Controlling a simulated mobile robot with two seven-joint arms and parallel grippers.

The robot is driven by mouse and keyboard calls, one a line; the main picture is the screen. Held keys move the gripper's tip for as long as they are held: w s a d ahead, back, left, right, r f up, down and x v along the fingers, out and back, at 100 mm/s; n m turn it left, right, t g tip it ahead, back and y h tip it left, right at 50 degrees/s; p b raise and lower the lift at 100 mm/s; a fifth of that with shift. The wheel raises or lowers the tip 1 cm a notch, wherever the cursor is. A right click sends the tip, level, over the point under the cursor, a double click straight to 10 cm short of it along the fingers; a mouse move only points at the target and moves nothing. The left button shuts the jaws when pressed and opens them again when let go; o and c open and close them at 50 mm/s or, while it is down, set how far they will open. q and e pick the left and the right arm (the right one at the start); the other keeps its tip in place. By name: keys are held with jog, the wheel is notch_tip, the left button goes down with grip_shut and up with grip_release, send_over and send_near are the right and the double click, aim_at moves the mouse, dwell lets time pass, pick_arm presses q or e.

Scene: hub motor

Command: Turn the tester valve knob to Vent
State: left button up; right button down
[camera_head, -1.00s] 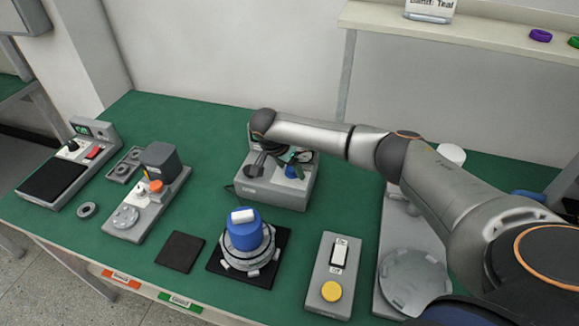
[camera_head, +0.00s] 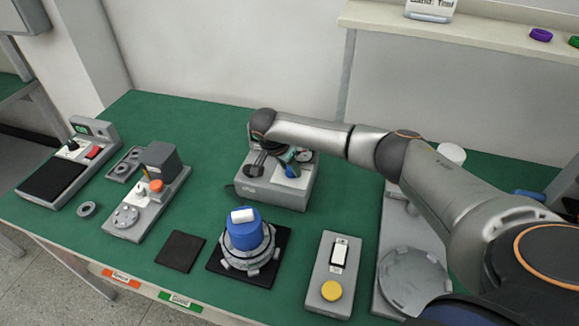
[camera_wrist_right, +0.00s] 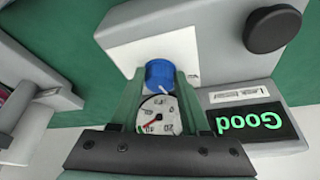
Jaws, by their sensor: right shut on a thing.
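The grey tester (camera_head: 270,195) stands at the back middle of the green table. Its blue valve knob (camera_head: 291,170) is partly hidden by my right gripper (camera_head: 289,160) in the head view. In the right wrist view the blue knob (camera_wrist_right: 159,72) sits between the two greenish fingers of my right gripper (camera_wrist_right: 160,78), which is shut on it. A white mark shows on the knob's lower side. The dial gauge (camera_wrist_right: 158,115) with a red needle shows between the fingers. The tester's screen (camera_wrist_right: 250,120) reads "Good" in green. The Vent marking is not readable. My left gripper is out of view.
A blue and grey motor hub (camera_head: 242,232) sits on a black mat in front of the tester. A switch box (camera_head: 332,275) with a yellow button stands to its right. A press-like fixture (camera_head: 150,200) stands left. My right arm spans the table's right side.

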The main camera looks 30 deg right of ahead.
jog(key=shift+s, duration=0.1)
jog(key=n, duration=0.2)
jog(key=n+t, duration=0.1)
jog(key=shift+s+d+n+y, duration=0.1)
jog(key=shift+s+n+y, duration=0.1)
jog(key=shift+n+y, duration=0.2)
jog(key=shift+s+d+n+t+y, duration=0.1)
jog(key=shift+n+t+y, duration=0.2)
jog(key=shift+n, duration=0.6)
jog(key=shift+d+n+t+y, duration=0.1)
jog(key=shift+n+t+y, duration=0.15)
jog(key=shift+n, duration=0.65)
jog(key=shift+c, duration=1.9)
grip_release()
jog(key=v, duration=1.2)
jog(key=shift+s+r, duration=0.2)
